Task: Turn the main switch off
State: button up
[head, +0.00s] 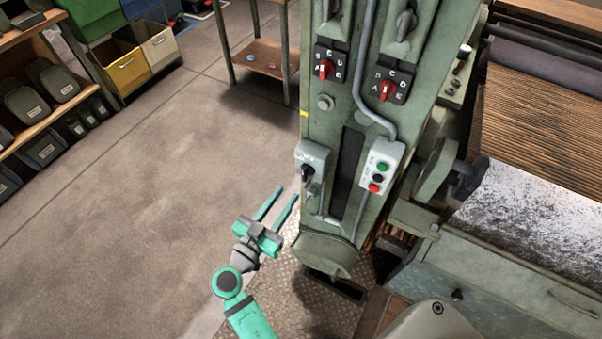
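A green machine column (328,118) stands in the middle of the head view. On its lower left is a small grey switch box (314,153) with a black rotary handle (307,172). Higher up are two black plates with red rotary knobs, one on the left (326,69) and one on the right (387,91). I cannot read which one is labelled main. My teal gripper (286,193) is open and empty, to the lower left of the grey box and apart from it. Its two fingers point up and to the right.
A push-button box (380,168) with green, black and red buttons sits right of the grey box, with a conduit (364,100) above. The machine's roller bed (535,120) lies right. Shelves (45,105) stand far left. The floor (170,190) left of the column is clear.

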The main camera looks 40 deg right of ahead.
aim_at(303, 171)
jog(key=x, duration=1)
grip_shut()
